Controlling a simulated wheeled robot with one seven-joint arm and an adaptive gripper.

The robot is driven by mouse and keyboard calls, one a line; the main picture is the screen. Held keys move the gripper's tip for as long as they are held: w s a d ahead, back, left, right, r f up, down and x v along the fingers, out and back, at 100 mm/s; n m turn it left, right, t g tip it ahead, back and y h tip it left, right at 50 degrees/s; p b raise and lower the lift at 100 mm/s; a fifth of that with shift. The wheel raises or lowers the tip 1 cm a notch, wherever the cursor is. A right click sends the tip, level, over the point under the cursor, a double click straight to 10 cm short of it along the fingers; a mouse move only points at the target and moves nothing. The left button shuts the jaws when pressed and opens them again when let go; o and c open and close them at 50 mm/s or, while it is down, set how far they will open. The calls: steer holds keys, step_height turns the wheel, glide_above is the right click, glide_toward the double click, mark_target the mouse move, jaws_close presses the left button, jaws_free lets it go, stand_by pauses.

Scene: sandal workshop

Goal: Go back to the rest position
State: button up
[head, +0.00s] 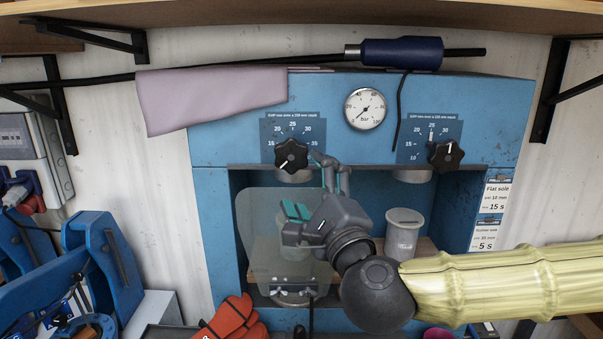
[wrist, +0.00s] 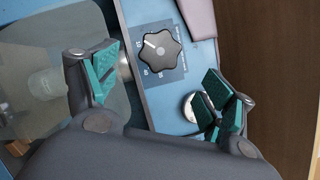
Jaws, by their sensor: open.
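My gripper (head: 318,195) is open and empty in front of the blue press (head: 215,130), just below the left black star knob (head: 291,155). One finger points up beside the knob; the other, with a teal pad, is lower left, in front of the clear guard. In the wrist view the teal-padded fingers of my gripper (wrist: 162,88) stand wide apart. The black knob (wrist: 158,53) shows between and beyond them, with no finger closed on it. Its white pointer line is visible. My arm comes in from the right.
The clear guard (head: 258,265) hangs before the press's left bay. A metal cylinder (head: 404,232) stands in the right bay. A second knob (head: 446,155), a gauge (head: 365,109) and a pink cloth (head: 210,98) are above. Orange gloves (head: 232,320) lie below. A wooden shelf (head: 300,12) crosses the top.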

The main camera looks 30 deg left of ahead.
steer(key=shift+s+d+f, duration=0.15)
steer(key=shift+s+d, duration=0.25)
steer(key=shift+d, duration=0.15)
step_height(320, 180, down, 27)
steer(key=s+n+g+h+b, duration=0.1)
steer(key=n+g+h, duration=0.2)
steer(key=n+g, duration=0.1)
steer(key=s+d+f+n+g+h+b, duration=0.15)
steer(key=d+f, duration=0.35)
steer(key=f, duration=0.6)
steer(key=s+d+f+n+g+h, duration=0.25)
steer(key=d+f, duration=0.25)
steer(key=f, duration=0.6)
steer(key=s+d+f+n+g+h+b, duration=0.15)
steer(key=s+d+f+h, duration=0.4)
steer(key=d+f, duration=1.05)
steer(key=s+d+f+n+g+h, duration=0.1)
steer(key=s+d+f, duration=0.2)
steer(key=d, duration=0.5)
steer(key=s+d+f+n+g+h+b, duration=0.1)
steer(key=s+d+f, duration=0.1)
steer(key=s+d, duration=0.2)
steer(key=s+d+f+n+g+h, duration=0.1)
steer(key=s+d+f, duration=0.2)
steer(key=d, duration=0.8)
steer(key=shift+s+d+f, duration=0.3)
steer(key=shift+s+d, duration=0.05)
